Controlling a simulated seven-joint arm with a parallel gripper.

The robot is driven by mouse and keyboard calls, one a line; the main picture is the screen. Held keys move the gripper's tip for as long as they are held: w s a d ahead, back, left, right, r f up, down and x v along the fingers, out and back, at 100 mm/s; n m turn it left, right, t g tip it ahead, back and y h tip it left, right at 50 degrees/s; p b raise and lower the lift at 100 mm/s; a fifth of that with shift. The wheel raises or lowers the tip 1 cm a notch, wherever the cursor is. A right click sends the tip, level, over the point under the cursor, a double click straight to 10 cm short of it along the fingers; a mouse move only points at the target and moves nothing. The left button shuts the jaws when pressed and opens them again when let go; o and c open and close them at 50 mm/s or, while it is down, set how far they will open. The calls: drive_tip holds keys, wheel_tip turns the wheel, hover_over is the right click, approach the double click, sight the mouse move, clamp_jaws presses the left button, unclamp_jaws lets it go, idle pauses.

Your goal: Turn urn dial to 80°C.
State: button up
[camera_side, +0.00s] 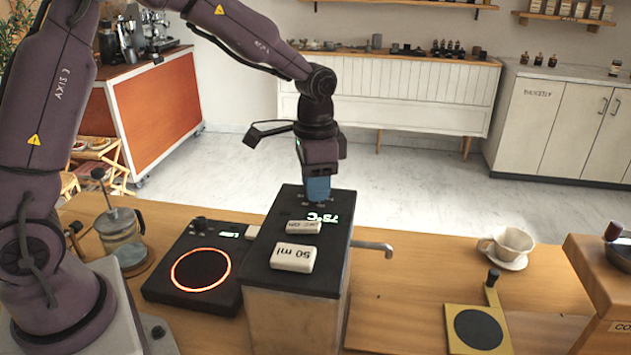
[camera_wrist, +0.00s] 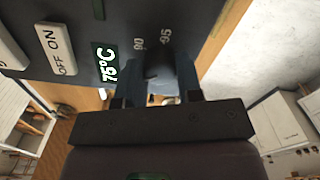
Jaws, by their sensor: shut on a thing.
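The urn (camera_side: 300,275) is a box with a dark top, standing on the wooden counter. My gripper (camera_side: 318,190) points down at the far end of the urn top. In the wrist view its blue fingers (camera_wrist: 160,88) are shut on the dial, one on each side.
An ON/OFF switch (camera_wrist: 58,48) and a 50 ml button (camera_side: 293,258) sit on the urn top near the dial. A spout (camera_side: 372,246) sticks out to the right. A hot plate with a glowing red ring (camera_side: 201,270) stands left of the urn. A French press (camera_side: 118,232) is farther left, and a white dripper cup (camera_side: 508,245) is at right.

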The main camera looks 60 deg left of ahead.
idle(0.4)
drive_tip(key=o, duration=0.9)
wheel_tip(320, 180, up, 13)
drive_tip(key=shift+r, duration=0.1)
idle(0.4)
